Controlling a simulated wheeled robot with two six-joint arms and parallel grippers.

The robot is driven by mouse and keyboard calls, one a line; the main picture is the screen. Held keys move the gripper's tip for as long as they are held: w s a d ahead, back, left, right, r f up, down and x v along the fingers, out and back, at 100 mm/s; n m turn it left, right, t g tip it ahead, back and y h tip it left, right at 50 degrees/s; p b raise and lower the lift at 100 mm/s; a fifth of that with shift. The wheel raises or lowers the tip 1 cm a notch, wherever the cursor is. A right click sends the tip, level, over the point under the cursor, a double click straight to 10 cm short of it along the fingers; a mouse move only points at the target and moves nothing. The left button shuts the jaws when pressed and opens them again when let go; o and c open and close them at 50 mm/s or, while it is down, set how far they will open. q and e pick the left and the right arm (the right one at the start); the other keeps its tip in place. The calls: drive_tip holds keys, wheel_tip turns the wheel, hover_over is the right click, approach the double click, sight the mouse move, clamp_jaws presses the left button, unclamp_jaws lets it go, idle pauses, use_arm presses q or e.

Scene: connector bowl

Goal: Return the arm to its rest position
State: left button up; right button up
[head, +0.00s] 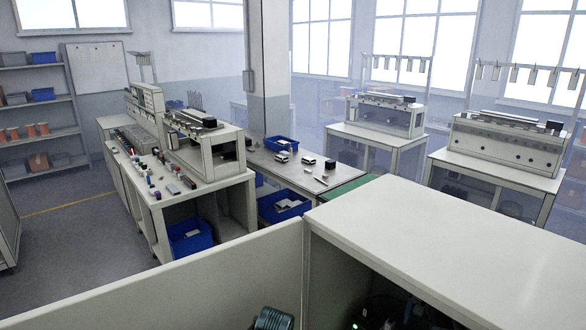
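Neither of my grippers can be made out in the head view. Dark shapes with a small green light (356,326) show in the shadow under the white top at bottom right. They are too dark to identify.
A pale panel (170,275) and a white cabinet top (470,230) fill the near foreground. Beyond stand a cluttered workbench (210,200), a grey table (262,162) with small parts, blue bins (190,238) and two machine tables. Open floor (70,245) lies at left.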

wheel_tip(320, 180, up, 5)
drive_tip(key=p, duration=0.4)
wheel_tip(320, 180, down, 13)
drive_tip(key=b, duration=1.3)
wheel_tip(320, 180, up, 5)
drive_tip(key=p, duration=0.4)
drive_tip(key=shift+f, duration=0.2)
drive_tip(key=s+a+r+p, duration=0.1)
drive_tip(key=s, duration=1.5)
drive_tip(key=shift+r+p, duration=0.15)
drive_tip(key=shift+p, duration=0.25)
drive_tip(key=shift+a, duration=0.1)
